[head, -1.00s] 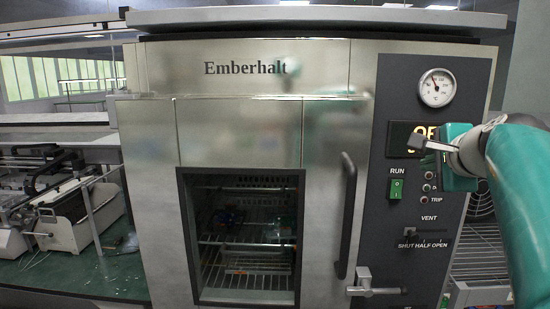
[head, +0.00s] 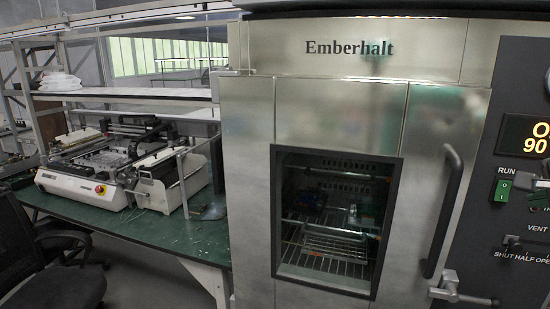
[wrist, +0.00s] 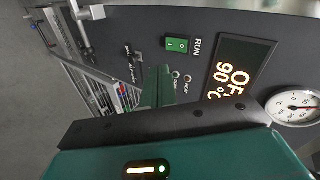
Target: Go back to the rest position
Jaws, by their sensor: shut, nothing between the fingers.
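My gripper (head: 541,186) shows only as a small grey tip at the right edge of the head view, in front of the oven's control panel near the RUN switch. Its fingers are shut and empty. In the wrist view the teal housing of my own wrist fills the bottom, with a dark bar along its top edge. The oven (head: 345,115), marked Emberhalt, has its door closed, with wire racks visible through the window. The control panel (wrist: 225,30) appears turned sideways in the wrist view, with the lit display (wrist: 232,78) reading OFF and 90 °C.
The RUN switch (wrist: 180,45) is green, and the dial gauge (wrist: 298,108) is at the right of the wrist view. The door handle (head: 440,215) and a latch lever (head: 460,290) stick out. A green bench (head: 185,240) with machines and a black chair (head: 60,275) are at left.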

